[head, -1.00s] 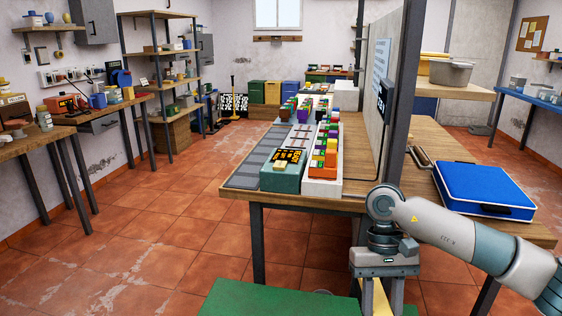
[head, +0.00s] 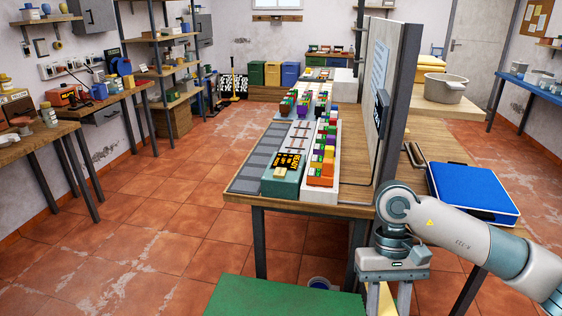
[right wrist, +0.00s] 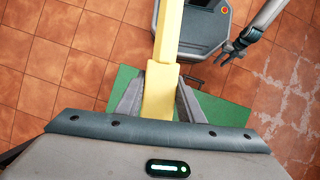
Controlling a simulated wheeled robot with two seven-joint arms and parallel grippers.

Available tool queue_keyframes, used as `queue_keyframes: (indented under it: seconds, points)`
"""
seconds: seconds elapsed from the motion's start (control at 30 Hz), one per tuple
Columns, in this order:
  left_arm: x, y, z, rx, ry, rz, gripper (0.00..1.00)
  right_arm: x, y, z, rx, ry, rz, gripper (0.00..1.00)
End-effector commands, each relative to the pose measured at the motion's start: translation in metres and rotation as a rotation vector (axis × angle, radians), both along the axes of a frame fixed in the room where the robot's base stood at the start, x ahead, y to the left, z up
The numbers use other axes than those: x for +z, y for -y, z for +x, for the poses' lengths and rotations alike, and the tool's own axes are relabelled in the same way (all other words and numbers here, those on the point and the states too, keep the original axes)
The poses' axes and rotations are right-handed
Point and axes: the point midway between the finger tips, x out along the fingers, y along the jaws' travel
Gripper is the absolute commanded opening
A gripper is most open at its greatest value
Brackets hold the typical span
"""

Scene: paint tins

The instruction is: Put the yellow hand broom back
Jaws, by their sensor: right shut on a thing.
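My right gripper (right wrist: 160,105) is shut on the yellow hand broom (right wrist: 160,90), with a grey finger on each side of its yellow shaft. The broom's far end runs out of the top of the right wrist view, and its bristles are not seen. In the head view the right gripper (head: 388,295) points down in front of the long table, with a strip of yellow between its fingers. My left gripper (right wrist: 230,53) shows small in the right wrist view. Its fingers look spread and empty. It is outside the head view.
A green flat surface (head: 285,300) lies low in front. The wooden table (head: 350,198) carries coloured blocks (head: 322,155), a dividing panel and a blue case (head: 472,190). A blue-rimmed bucket (head: 320,283) is under it. Tiled floor is free at the left.

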Motion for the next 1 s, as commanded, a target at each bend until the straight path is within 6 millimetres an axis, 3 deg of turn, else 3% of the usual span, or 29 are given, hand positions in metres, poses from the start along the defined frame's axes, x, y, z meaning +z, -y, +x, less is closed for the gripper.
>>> queue_keyframes:
  seconds: [0.37, 0.47, 0.8, 1.0]
  points:
    - [0.0, 0.0, 0.0, 0.0, 0.0, 0.0, 0.31, -0.007, 0.0, -0.001, -0.001, -0.001, 0.001, 0.1]
    - [0.0, 0.0, 0.0, 0.0, 0.0, 0.0, 0.31, -0.025, -0.001, -0.004, -0.005, -0.005, 0.001, 0.1]
    - [0.0, 0.0, 0.0, 0.0, 0.0, 0.0, 0.31, -0.121, -0.001, -0.031, -0.004, -0.005, 0.0, 0.1]
    - [0.0, 0.0, 0.0, 0.0, 0.0, 0.0, 0.31, -0.139, 0.0, -0.037, 0.001, 0.001, 0.001, 0.1]
